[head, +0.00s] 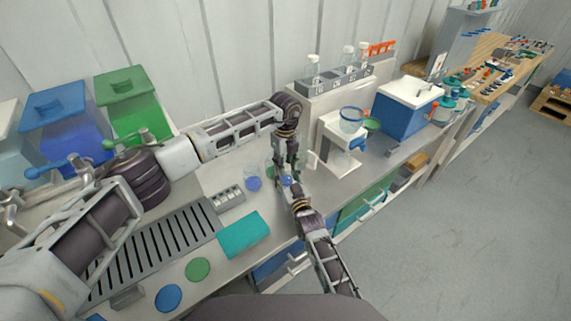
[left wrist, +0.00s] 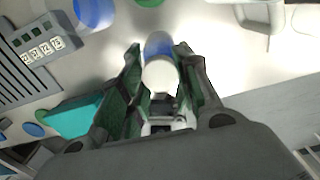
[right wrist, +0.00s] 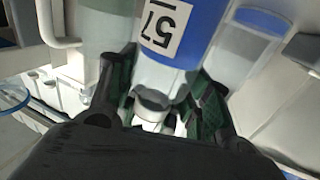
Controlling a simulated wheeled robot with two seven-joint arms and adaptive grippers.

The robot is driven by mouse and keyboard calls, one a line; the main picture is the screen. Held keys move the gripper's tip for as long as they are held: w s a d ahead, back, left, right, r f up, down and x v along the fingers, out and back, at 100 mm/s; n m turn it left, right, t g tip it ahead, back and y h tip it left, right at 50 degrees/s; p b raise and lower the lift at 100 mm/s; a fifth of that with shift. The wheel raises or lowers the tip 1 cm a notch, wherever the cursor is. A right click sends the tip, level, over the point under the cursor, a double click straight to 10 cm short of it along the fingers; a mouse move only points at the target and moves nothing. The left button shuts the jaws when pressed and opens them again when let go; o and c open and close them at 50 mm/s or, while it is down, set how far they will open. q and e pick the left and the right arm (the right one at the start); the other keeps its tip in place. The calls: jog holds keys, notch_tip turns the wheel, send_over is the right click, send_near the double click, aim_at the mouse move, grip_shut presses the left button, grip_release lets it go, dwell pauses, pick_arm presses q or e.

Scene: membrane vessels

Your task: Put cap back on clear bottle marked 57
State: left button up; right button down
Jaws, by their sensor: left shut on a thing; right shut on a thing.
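The clear bottle marked 57 (right wrist: 175,40) holds blue liquid. Its label shows upside down in the right wrist view, and it also shows small in the head view (head: 287,181). My right gripper (right wrist: 165,85) is shut on it. My left gripper (head: 284,170) comes down from above and is shut on a pale round cap (left wrist: 160,77). In the left wrist view the cap lies in line with the bottle's blue body. The grippers are close together over the bench. I cannot tell whether cap and rim touch.
A blue-filled vessel (head: 253,183) and a green one (head: 270,172) stand close by on the bench. A grey numbered block (head: 228,197), a teal box (head: 243,235) and a slotted rack (head: 160,255) lie in front. A white stand (head: 340,148) is to the right.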

pick_arm(q)
jog(key=shift+m, duration=1.6)
jog(key=o, duration=1.1)
jog(key=shift+r, duration=2.25)
jog(key=shift+r+n, duration=1.7)
jog(key=shift+r, duration=0.05)
